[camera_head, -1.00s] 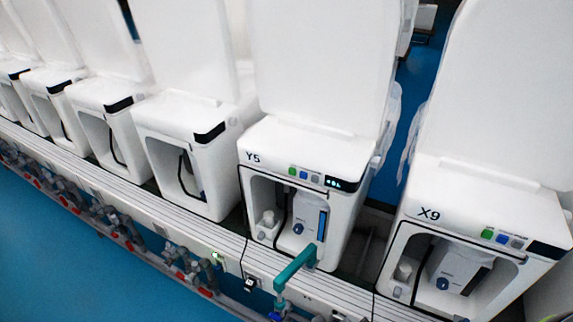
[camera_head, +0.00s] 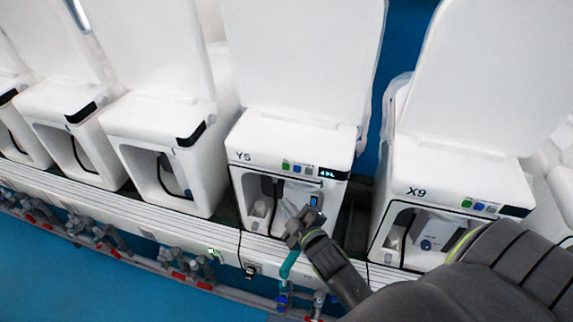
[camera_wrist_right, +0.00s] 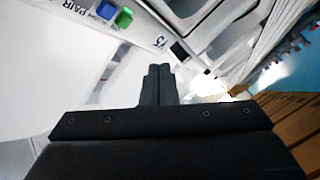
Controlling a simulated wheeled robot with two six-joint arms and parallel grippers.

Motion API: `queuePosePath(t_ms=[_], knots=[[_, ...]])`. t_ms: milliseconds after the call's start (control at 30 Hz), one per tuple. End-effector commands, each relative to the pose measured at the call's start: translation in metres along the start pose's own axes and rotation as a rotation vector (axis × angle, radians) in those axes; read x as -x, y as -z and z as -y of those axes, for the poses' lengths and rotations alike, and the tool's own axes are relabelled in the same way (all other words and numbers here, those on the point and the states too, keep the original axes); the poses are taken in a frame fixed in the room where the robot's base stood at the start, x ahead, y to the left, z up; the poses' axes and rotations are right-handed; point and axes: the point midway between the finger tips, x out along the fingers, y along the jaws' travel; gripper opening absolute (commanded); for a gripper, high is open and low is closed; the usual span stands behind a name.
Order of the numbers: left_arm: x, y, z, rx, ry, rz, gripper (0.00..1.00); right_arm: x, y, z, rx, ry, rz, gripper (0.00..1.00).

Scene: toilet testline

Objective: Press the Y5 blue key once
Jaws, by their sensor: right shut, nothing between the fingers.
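The white Y5 unit (camera_head: 262,140) stands in the middle of the head view, its lid raised. Its blue key (camera_head: 296,168) sits on the front edge between a green key (camera_head: 285,165) and a grey key (camera_head: 308,170). My right gripper (camera_head: 289,209) is shut and empty, below the keys and in front of the unit's open bay, apart from the keys. In the right wrist view the shut fingers (camera_wrist_right: 158,71) show at the centre. The blue key (camera_wrist_right: 107,10) and green key (camera_wrist_right: 124,18) are at the top left there. My left gripper is not in view.
The X9 unit (camera_head: 450,165), with similar keys, stands to the right, partly covered by my right arm. More white units (camera_head: 165,130) line up to the left. A teal handle (camera_head: 289,264) rises from the pipework below my gripper.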

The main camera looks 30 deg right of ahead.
Motion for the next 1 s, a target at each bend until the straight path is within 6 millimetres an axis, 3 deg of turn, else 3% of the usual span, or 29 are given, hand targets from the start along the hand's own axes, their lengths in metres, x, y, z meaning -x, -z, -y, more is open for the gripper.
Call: queuePosePath(t_ms=[533,1000], knots=[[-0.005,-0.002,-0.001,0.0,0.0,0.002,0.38,-0.004,-0.001,-0.005,0.006,-0.006,-0.008,0.0],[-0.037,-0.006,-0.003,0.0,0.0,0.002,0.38,-0.047,-0.032,-0.036,0.009,-0.004,-0.007,0.0]])
